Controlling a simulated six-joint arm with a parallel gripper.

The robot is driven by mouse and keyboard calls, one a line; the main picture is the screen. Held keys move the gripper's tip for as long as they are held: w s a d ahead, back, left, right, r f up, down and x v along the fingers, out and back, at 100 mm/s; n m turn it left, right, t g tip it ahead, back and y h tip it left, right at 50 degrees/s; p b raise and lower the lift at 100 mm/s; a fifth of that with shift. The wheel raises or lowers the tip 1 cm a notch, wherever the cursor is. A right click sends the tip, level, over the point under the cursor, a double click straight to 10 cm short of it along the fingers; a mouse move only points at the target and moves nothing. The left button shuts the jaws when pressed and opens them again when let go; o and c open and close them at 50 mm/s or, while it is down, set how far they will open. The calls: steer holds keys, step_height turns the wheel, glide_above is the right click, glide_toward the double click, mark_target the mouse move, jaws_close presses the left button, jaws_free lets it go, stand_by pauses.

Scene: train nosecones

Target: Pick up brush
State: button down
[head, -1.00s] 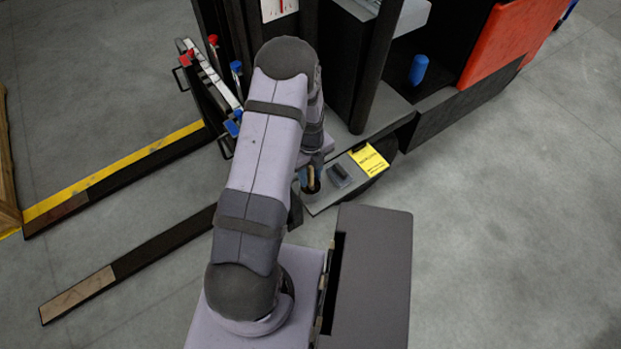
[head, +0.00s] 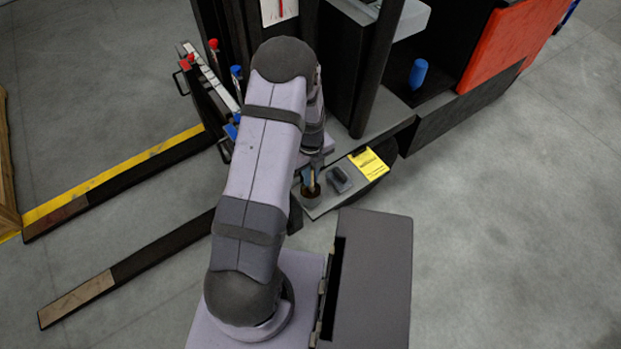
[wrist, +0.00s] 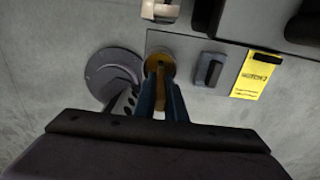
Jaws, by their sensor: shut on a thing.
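The brush shows a tan handle (wrist: 160,103) between the fingers in the wrist view. It stands in a round brown holder (wrist: 160,64) at the left end of a grey shelf. In the head view the brush (head: 311,189) shows as a small tan piece in the same holder, partly covered by my arm. My gripper (wrist: 160,88) points at the holder with its blue fingers shut on the brush handle. The brush's lower end is hidden inside the holder.
On the grey shelf, a dark-handled block (head: 340,178) and a yellow labelled card (head: 369,164) lie right of the holder. A blue cylinder (head: 418,73) stands on the vehicle. Red and blue-topped tools (head: 213,73) lie left of my arm.

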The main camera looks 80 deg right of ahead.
step_height(320, 180, up, 8)
steer(key=shift+f+b, duration=0.1)
steer(key=shift+b, duration=0.35)
steer(key=shift+w+r, duration=0.15)
steer(key=shift+r, duration=0.2)
